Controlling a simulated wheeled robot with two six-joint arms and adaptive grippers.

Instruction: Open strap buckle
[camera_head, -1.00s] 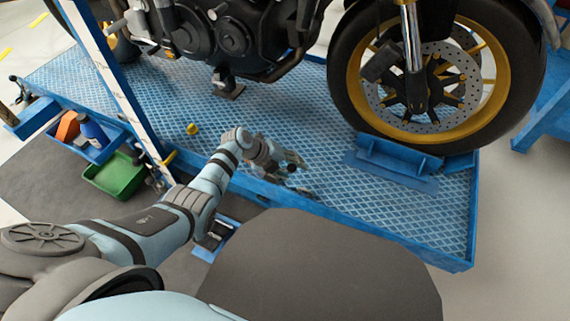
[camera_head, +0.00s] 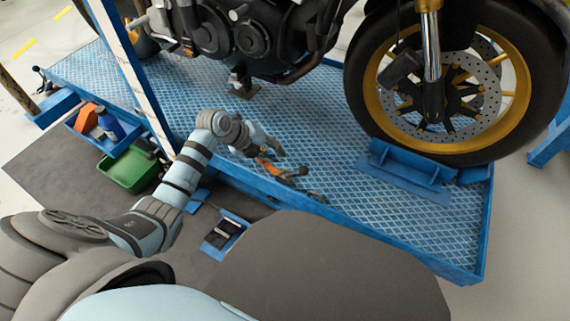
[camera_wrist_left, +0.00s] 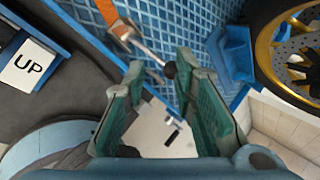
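An orange strap (camera_head: 268,166) lies near the front edge of the blue platform, with a metal lever-like buckle (camera_head: 285,177) ending in a dark knob. In the left wrist view the strap (camera_wrist_left: 122,34) shows at the top, and the buckle lever (camera_wrist_left: 148,52) runs down to a black knob beside the fingertips. My left gripper (camera_head: 262,148) is just above and behind the strap in the head view. Its green-padded fingers (camera_wrist_left: 160,66) are open, with nothing held between them. Whether a finger touches the knob I cannot tell. My right gripper is out of view.
The blue platform (camera_head: 330,120) carries a motorcycle, its front wheel (camera_head: 365,100) in a blue chock (camera_head: 405,170). A green bin (camera_head: 130,170) and a blue tray (camera_head: 75,127) are at the left.

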